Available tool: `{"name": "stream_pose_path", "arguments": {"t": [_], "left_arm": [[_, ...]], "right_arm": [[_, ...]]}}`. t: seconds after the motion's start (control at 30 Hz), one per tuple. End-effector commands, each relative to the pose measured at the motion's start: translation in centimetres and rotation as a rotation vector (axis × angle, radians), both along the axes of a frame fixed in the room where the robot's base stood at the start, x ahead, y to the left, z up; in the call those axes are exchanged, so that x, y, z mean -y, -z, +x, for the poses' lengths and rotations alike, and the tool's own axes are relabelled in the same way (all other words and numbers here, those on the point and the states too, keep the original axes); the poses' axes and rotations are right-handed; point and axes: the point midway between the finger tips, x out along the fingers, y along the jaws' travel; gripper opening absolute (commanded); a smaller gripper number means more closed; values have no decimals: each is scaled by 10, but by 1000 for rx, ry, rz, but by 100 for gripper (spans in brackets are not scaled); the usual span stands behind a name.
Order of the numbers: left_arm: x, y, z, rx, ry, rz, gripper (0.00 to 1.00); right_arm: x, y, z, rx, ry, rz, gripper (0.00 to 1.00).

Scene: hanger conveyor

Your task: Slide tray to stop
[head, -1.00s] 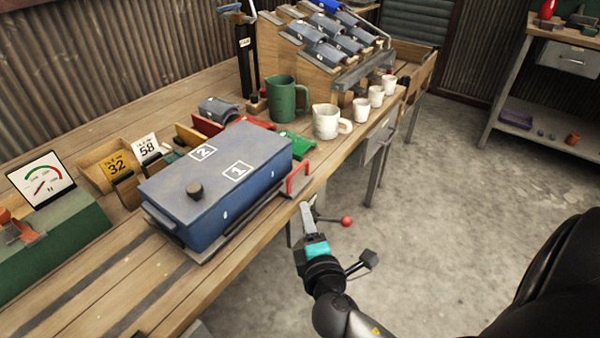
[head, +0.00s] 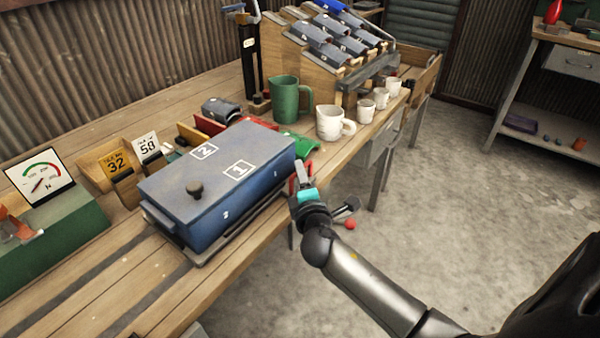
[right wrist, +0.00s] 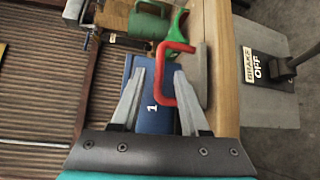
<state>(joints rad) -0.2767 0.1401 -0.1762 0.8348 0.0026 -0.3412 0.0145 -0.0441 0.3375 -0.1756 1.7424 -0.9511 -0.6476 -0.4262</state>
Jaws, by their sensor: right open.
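A blue box with a black knob and labels 2 and 1 (head: 222,180) sits on a thin grey tray (head: 207,257) on the bench. A red handle (right wrist: 159,62) stands at the tray's right end, by the bench's front edge. My right gripper (head: 301,180) is at this handle in the head view and partly covers it. In the right wrist view its open fingers (right wrist: 158,72) point at the handle, whose bar shows between the tips; contact cannot be told. The box's label 1 shows behind the fingers. My left gripper is not in view.
A white mug (head: 333,123), smaller cups and a green jug (head: 286,99) stand beyond the tray. Number cards (head: 117,164) and a dial gauge (head: 41,177) stand at left. A red-ball lever (head: 350,224) is below the bench edge. A "BRAKE OFF" plate (right wrist: 251,65) shows in the wrist view.

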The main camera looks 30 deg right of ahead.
Motion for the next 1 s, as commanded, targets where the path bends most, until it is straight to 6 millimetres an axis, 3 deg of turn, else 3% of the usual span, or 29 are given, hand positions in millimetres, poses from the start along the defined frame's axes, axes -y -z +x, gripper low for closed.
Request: {"name": "stream_pose_path", "arguments": {"t": [0.23,0.6,1.0], "left_arm": [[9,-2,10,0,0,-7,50],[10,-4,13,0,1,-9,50],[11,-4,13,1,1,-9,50]], "right_arm": [[9,4,22,0,1,-1,45],[11,3,25,0,0,-1,45],[11,3,25,0,1,0,1]]}}
